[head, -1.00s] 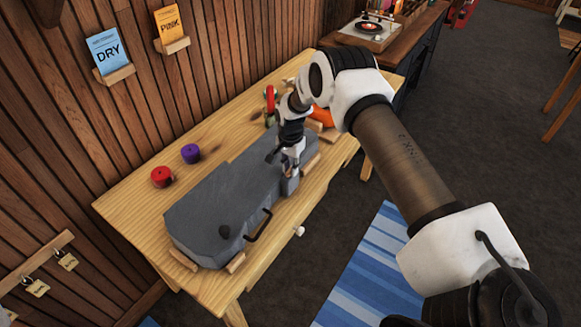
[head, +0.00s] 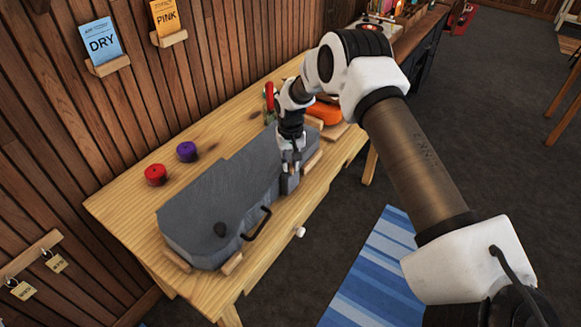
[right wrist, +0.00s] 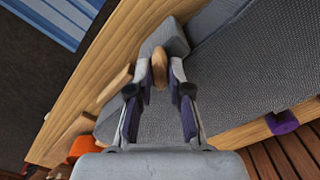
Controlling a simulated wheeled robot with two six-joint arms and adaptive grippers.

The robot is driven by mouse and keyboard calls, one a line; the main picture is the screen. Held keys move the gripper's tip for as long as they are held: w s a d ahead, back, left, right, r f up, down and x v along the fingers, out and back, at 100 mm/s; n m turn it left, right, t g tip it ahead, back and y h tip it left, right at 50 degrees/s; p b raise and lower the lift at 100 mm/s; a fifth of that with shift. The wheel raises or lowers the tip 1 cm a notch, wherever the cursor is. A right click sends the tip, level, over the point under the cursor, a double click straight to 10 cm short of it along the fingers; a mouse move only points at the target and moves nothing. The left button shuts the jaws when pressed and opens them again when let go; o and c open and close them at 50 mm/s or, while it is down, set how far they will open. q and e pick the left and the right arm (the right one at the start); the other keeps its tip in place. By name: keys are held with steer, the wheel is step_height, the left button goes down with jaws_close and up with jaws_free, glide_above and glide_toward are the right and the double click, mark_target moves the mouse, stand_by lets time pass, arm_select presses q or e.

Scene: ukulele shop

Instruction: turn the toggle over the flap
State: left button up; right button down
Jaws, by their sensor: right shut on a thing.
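The grey case (head: 215,205) lies shut on the wooden table. A small grey flap (head: 289,184) hangs at its near side edge; it also shows in the right wrist view (right wrist: 168,36). The brown wooden toggle (right wrist: 159,66) is at the flap, between my right fingertips. My right gripper (head: 290,172) points down at that edge and is shut on the toggle, as the right wrist view (right wrist: 160,72) shows. The gripper hides the toggle in the head view. I cannot tell its exact angle over the flap. My left gripper is out of view.
The table (head: 128,212) holds a red roll (head: 155,175), a purple roll (head: 187,152) and an orange thing (head: 325,112). A black handle (head: 258,224) sticks out from the case's near side. Wooden blocks flank the case.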

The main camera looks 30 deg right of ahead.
mark_target(290, 165)
steer(key=n+b, duration=0.1)
steer(key=n, duration=0.3)
steer(key=shift+n+b, duration=0.3)
steer(key=shift+b, duration=0.05)
steer(key=shift+n+b, duration=0.5)
steer(key=shift+n, duration=1.5)
steer(key=c, duration=1.1)
jaws_free()
step_height(290, 165, up, 12)
